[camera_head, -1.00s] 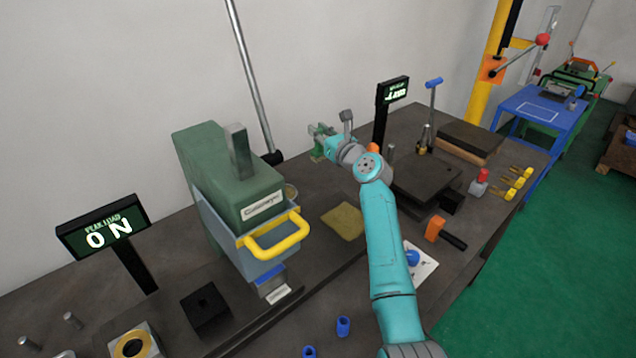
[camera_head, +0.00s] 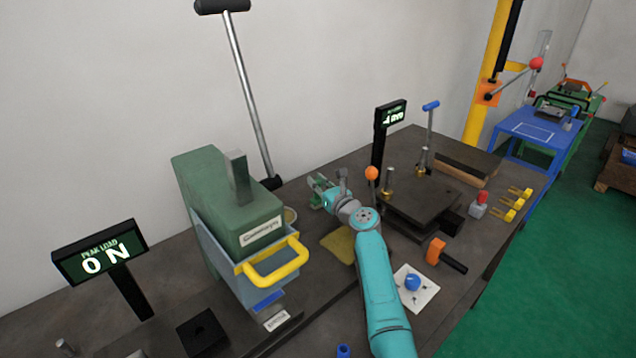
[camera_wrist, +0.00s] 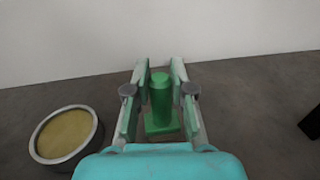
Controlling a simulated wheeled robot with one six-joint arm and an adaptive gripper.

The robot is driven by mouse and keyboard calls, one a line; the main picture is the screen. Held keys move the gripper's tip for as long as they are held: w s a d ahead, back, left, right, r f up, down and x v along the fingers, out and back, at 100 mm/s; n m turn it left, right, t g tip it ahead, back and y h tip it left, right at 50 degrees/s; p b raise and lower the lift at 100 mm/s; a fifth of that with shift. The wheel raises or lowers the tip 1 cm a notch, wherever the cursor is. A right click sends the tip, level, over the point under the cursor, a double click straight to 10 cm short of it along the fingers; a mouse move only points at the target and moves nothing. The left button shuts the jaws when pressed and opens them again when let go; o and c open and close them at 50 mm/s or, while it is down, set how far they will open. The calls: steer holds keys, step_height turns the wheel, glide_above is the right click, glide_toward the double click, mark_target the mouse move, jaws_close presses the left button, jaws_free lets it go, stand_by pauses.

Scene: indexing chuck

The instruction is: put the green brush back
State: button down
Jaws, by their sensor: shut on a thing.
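The green brush (camera_wrist: 160,97) stands upright between the fingers of my gripper (camera_wrist: 160,88) in the wrist view, with a round handle above a wider square base. My gripper is shut on it. In the head view my gripper (camera_head: 323,192) is low over the back of the bench, right of the green press, and the brush is mostly hidden by the fingers. I cannot tell whether its base touches the bench. A round metal dish (camera_wrist: 66,136) with a yellowish inside is to the left of the gripper in the wrist view.
The green press (camera_head: 225,195) with a yellow handle (camera_head: 275,262) stands left of my arm. A yellowish cloth (camera_head: 338,245) lies beneath my wrist. A dark plate (camera_head: 425,205) with posts is to the right.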

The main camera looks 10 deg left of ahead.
steer(key=shift+f, duration=0.1)
steer(key=c, duration=1)
jaws_free()
